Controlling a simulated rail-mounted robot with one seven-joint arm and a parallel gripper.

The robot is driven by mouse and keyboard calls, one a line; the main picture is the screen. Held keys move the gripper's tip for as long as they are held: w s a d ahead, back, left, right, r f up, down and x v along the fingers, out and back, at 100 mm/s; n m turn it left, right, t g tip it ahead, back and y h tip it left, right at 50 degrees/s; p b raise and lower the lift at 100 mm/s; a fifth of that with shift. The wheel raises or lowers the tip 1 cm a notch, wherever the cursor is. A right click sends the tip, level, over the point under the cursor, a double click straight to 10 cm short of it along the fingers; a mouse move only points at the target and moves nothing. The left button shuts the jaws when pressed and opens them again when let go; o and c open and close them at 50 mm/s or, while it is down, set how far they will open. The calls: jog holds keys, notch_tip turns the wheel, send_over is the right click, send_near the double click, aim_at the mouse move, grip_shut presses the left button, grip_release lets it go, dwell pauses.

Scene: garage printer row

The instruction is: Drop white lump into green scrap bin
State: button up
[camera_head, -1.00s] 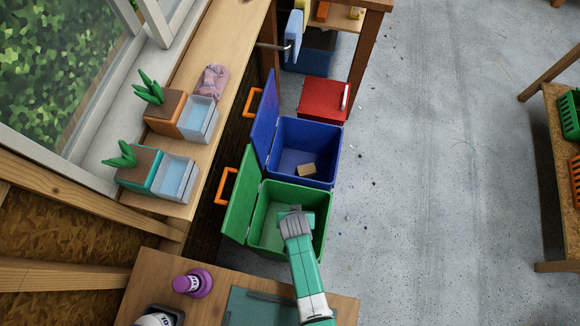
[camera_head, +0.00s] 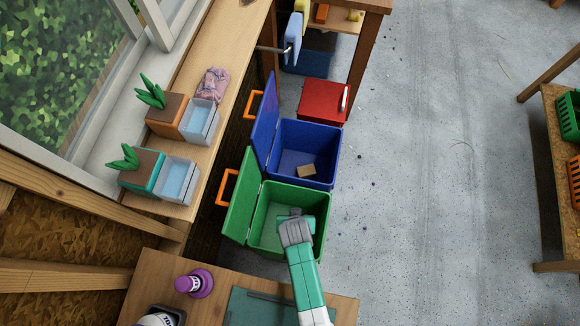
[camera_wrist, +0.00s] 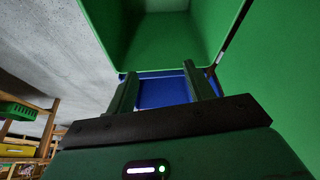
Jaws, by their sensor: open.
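The green scrap bin (camera_head: 322,232) stands on the floor with its green lid (camera_head: 240,205) swung open to the left. My gripper (camera_head: 294,224) is over the bin's opening, near its right side, in the head view. In the wrist view my gripper (camera_wrist: 160,78) has its two dark fingers spread apart, with nothing between them. The green bin's inside (camera_wrist: 175,40) shows beyond the fingers, and no object is seen in that part. The white lump is not visible in either view; part of the bin's floor is hidden by my gripper.
A blue bin (camera_head: 330,165) with a tan block (camera_head: 306,171) inside stands directly behind the green one. A red box (camera_head: 322,100) is beyond it. A wooden bench (camera_head: 150,280) with a purple-capped bottle (camera_head: 195,283) is in front. The floor (camera_head: 430,180) to the right is clear.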

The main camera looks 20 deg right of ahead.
jog(key=v, duration=0.3)
dwell(0.6)
jog(key=w+r+n+t, duration=0.1)
jog(key=w+r+t, duration=0.2)
jog(key=w+r, duration=0.7)
jog(key=w+r+t, duration=0.3)
jog(key=w+r, duration=0.4)
jog(key=r, duration=0.7)
jog(key=w+a+r+n+t, duration=0.1)
jog(key=w+a+r+t, duration=0.15)
jog(key=r, duration=0.85)
jog(key=w+a+r+n+t, duration=0.1)
jog(key=r+t, duration=0.2)
jog(key=r, duration=0.9)
jog(key=s+a+r+n+t+y, duration=0.1)
jog(key=s+a+r+t, duration=0.3)
jog(key=r, duration=0.7)
jog(key=s+a+r+t, duration=0.1)
jog(key=s+r+t, duration=0.1)
jog(key=s+r, duration=0.65)
jog(key=s+a+r+n+t+y, duration=0.1)
jog(key=s+a+r+t, duration=0.15)
jog(key=r, duration=1.15)
notch_tip(320, 180, up, 20)
jog(key=t+p, duration=0.1)
jog(key=p, duration=1.8)
jog(key=shift+s, duration=0.45)
